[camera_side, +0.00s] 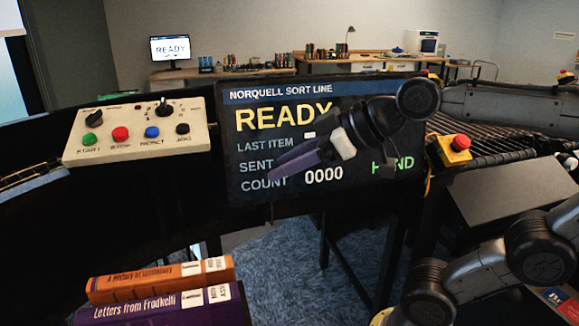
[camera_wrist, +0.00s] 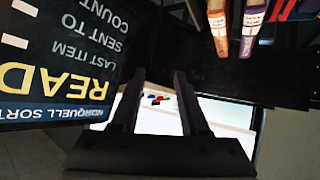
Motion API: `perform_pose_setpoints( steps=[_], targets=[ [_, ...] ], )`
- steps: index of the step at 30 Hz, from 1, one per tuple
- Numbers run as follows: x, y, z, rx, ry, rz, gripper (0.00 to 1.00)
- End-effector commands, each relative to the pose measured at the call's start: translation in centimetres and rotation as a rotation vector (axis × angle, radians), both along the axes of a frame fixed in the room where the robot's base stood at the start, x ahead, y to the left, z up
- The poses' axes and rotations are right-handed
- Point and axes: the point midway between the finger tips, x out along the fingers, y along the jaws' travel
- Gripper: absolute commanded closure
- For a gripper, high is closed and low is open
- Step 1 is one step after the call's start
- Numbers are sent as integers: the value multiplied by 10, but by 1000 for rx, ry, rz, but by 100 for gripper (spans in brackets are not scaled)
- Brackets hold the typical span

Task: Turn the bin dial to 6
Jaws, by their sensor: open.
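A pale control panel (camera_side: 137,142) stands at the left in the side view. A round black knob with a white pointer and marks around it (camera_side: 164,109) sits at its top middle, likely the bin dial; its numbers are too small to read. A second black knob (camera_side: 94,118) is at the panel's upper left. My gripper (camera_side: 274,169) is open and empty, in front of the screen and right of the panel, apart from both knobs. In the wrist view my gripper (camera_wrist: 158,78) has its two fingers spread, with the pale panel (camera_wrist: 155,121) beyond them, small and blurred.
Green (camera_side: 89,140), red (camera_side: 121,134), blue (camera_side: 152,132) and black (camera_side: 183,129) buttons line the panel's front. The screen (camera_side: 240,130) reads READY, count 0000. A red stop button (camera_side: 461,142) is at the right. Books (camera_side: 160,280) lie below the panel.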

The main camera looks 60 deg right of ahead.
Motion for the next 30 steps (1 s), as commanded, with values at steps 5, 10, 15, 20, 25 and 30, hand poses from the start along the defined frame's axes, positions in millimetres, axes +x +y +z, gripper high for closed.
perform_pose_setpoints(
  steps=[5,10,15,20,25,30],
  targets=[
    [-3,0,-7,7,-3,-4,55],
    [-3,0,-7,7,-4,-3,55],
    [-3,0,-7,7,-3,-4,55],
    [-2,0,-3,7,-5,-3,55],
    [-1,0,39,7,-11,-3,55],
    [-2,0,96,7,-10,-4,55]
  ],
)
